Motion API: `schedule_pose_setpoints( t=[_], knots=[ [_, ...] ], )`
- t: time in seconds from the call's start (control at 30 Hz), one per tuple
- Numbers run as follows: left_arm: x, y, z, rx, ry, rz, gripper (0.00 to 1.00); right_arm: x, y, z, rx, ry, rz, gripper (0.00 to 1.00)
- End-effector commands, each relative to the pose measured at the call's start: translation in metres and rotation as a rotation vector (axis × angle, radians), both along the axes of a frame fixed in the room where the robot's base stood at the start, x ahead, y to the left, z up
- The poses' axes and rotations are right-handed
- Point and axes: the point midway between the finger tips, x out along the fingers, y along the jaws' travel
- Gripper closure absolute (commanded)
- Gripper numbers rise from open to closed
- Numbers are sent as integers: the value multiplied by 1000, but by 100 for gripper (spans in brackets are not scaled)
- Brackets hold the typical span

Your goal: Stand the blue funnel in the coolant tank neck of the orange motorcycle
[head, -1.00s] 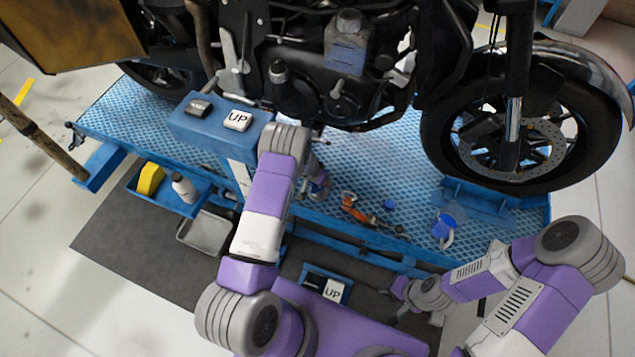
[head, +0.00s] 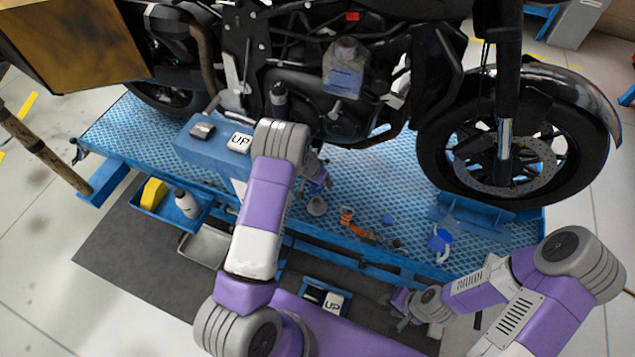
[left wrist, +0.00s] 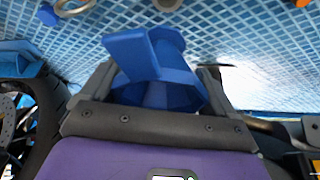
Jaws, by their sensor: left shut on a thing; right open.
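The blue funnel (left wrist: 155,70) is between the fingers of my left gripper (left wrist: 150,88) in the left wrist view. The fingers are shut on it. In the head view my left gripper (head: 320,177) hangs over the blue lift platform in front of the motorcycle; its arm hides the funnel there. The coolant tank (head: 343,72), a translucent bluish box with its neck (head: 347,46) on top, is on the motorcycle's side, above and behind the gripper. Funnel and tank are apart. My right gripper (head: 402,320) is open and empty, low near the platform's front edge.
On the platform (head: 385,175) lie a grey round part (head: 317,206), an orange tool (head: 352,222), a blue cap (head: 387,219) and a blue-and-white jug (head: 440,240). The front wheel (head: 500,155) is at right. A control box (head: 215,150) stands left of my left arm.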

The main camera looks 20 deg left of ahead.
Motion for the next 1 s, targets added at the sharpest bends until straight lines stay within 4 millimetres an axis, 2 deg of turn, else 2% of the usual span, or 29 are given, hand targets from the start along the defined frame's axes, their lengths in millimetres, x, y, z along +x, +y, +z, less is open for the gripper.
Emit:
schedule_pose_setpoints(
  t=[0.03, 0.43, 1.0],
  knots=[
    [0, 0, 8, 0, 0, -1, 41, 0, 0, 6, 0, 0, 0, 57],
    [0, 0, 38, 0, 0, -1, 41, 0, 0, 26, 0, 0, 0, 57],
    [0, 0, 40, 0, 0, 0, 41, 0, 0, 27, 0, 0, 0, 57]
  ],
)
